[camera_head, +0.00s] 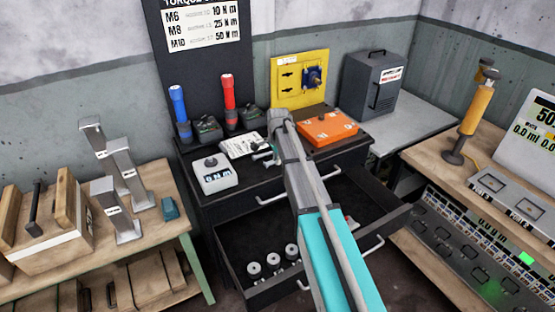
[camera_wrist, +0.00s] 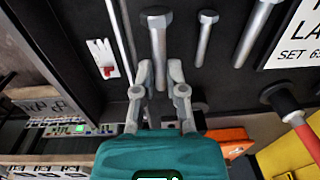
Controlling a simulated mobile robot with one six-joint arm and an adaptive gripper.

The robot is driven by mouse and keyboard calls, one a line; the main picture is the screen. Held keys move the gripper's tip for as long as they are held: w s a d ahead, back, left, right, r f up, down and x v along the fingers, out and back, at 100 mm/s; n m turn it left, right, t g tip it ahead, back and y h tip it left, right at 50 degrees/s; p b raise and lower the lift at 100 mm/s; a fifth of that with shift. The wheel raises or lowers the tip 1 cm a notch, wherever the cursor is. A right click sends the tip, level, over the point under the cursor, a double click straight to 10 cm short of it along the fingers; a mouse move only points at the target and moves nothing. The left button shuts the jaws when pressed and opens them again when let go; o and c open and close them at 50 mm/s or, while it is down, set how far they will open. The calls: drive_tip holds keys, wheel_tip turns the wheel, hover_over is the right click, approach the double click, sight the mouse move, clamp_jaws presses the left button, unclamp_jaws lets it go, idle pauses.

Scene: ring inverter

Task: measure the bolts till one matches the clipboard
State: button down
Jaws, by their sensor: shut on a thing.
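In the wrist view my gripper (camera_wrist: 160,68) has its two grey fingers closed around the shank of a grey hex-head bolt (camera_wrist: 157,22). The bolt's head points to the top of the picture. Two more bolts show on the dark surface: a thinner one (camera_wrist: 207,32) and a long one (camera_wrist: 256,32) to the right. A printed white sheet (camera_wrist: 297,42), seemingly the clipboard's, is cut off at the right edge. In the head view my gripper (camera_head: 277,125) is over the black cabinet top, beside the clipboard (camera_head: 243,145). My arm hides part of the bolts there.
A white-grey display box (camera_head: 215,174) stands left of the clipboard. An orange case (camera_head: 327,128) lies right of my gripper. An open drawer (camera_head: 240,282) below holds several round pieces. Red (camera_head: 227,92) and blue (camera_head: 178,105) handled tools stand behind.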

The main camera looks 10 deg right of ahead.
drive_tip(key=shift+f+b, duration=1.35)
drive_tip(key=shift+f, duration=0.25)
drive_tip(key=c, duration=0.6)
unclamp_jaws()
drive_tip(key=shift+r, duration=0.1)
